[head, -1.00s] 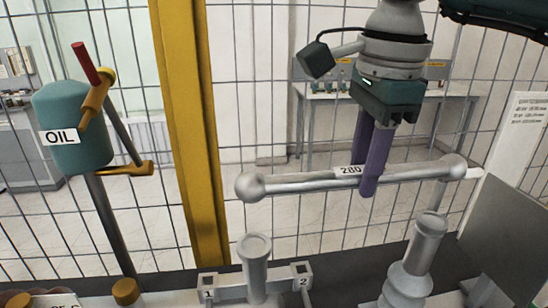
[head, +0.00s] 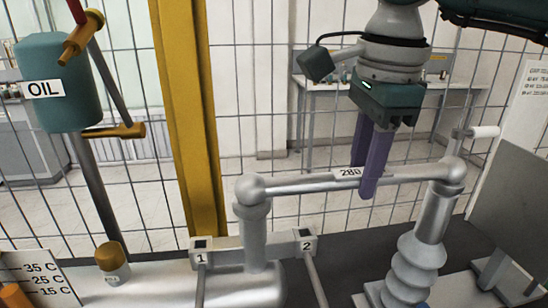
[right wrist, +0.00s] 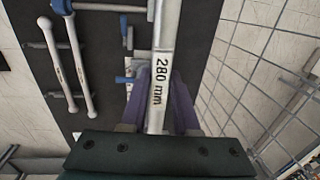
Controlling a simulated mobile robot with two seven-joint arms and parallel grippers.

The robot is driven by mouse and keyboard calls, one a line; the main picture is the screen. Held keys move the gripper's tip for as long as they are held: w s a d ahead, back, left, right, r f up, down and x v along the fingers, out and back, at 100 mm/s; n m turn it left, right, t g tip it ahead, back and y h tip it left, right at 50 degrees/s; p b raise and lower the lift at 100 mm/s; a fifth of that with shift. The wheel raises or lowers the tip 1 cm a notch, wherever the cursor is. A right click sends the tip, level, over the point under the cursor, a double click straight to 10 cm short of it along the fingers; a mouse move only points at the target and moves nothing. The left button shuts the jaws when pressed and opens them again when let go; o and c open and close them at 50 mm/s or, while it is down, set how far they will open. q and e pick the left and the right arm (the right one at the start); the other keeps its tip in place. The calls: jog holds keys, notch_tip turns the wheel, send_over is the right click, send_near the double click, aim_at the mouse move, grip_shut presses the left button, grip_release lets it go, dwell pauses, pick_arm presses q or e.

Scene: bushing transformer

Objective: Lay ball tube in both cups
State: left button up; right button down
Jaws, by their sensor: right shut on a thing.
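The ball tube (head: 300,185), a grey bar with a ball at each end and a "280" label, lies nearly level. My right gripper (head: 367,178) is shut around its middle with purple fingers, which also show in the right wrist view (right wrist: 165,108) beside the "280 mm" label. The left ball sits at the top of the short grey post (head: 256,235). The right ball sits at the top of the ribbed bushing (head: 420,245). The balls hide both cup openings, so I cannot tell how fully they are seated. My left gripper is not in view.
A teal OIL tank (head: 60,100) with a yellow valve stands at left. A yellow column (head: 190,110) and wire fence stand behind. Clamps labelled 1 (head: 201,250) and 2 (head: 304,241) flank the post. Other ball-ended tubes (right wrist: 55,65) lie on the dark surface.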

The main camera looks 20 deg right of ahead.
jog(key=c, duration=0.6)
grip_release()
jog(key=shift+r, duration=0.1)
jog(key=r, duration=0.3)
jog(key=r+b, duration=0.1)
jog(key=r, duration=0.2)
jog(key=s+r+b, duration=0.1)
jog(key=r, duration=0.2)
jog(key=shift+s+a+r, duration=0.1)
jog(key=shift+a+r, duration=0.05)
jog(key=shift+r, duration=0.25)
jog(key=shift+s, duration=0.1)
